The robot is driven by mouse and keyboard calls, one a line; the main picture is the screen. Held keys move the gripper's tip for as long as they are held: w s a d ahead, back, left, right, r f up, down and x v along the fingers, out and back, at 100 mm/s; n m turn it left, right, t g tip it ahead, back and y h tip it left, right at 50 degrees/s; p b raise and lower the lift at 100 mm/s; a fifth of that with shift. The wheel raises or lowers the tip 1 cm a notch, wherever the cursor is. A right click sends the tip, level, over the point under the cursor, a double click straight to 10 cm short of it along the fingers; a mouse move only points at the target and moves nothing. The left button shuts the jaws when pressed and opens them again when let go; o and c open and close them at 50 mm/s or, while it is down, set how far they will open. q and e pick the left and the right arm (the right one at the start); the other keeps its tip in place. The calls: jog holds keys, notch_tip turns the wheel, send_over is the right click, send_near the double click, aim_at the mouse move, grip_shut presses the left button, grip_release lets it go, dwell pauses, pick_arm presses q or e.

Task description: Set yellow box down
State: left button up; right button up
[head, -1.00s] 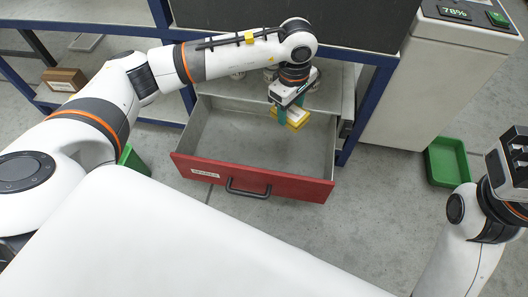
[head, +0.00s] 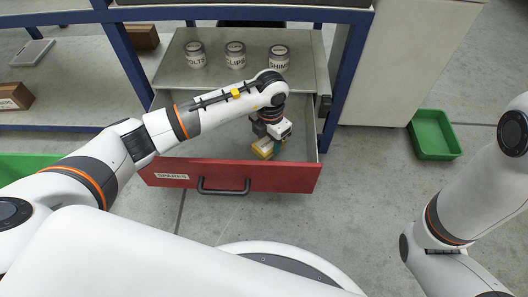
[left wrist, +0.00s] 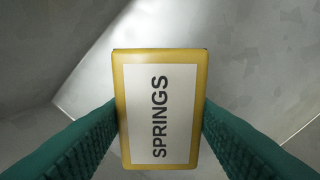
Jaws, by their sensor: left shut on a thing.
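The yellow box (head: 262,150) has a white label reading SPRINGS, which faces the camera in the left wrist view (left wrist: 160,110). My left gripper (head: 268,150) is shut on it, with a green finger on either side. Box and gripper are inside the open grey drawer with a red front (head: 230,176), in its right part close to the front panel. I cannot tell whether the box touches the drawer floor. My right arm shows at the right edge, but its gripper is out of view.
Three labelled jars stand on the shelf above the drawer: BOLTS (head: 195,55), CLIPS (head: 235,54) and SHIM (head: 278,57). A green bin (head: 433,134) sits on the floor at right. The drawer's left part looks empty.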

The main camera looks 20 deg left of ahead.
aim_at(269, 149)
pick_arm(q)
notch_tip(269, 149, down, 4)
jog(key=b, duration=0.3)
jog(key=shift+f, duration=0.25)
jog(key=shift+r, duration=0.15)
jog(key=shift+f, duration=0.2)
jog(key=o, duration=1)
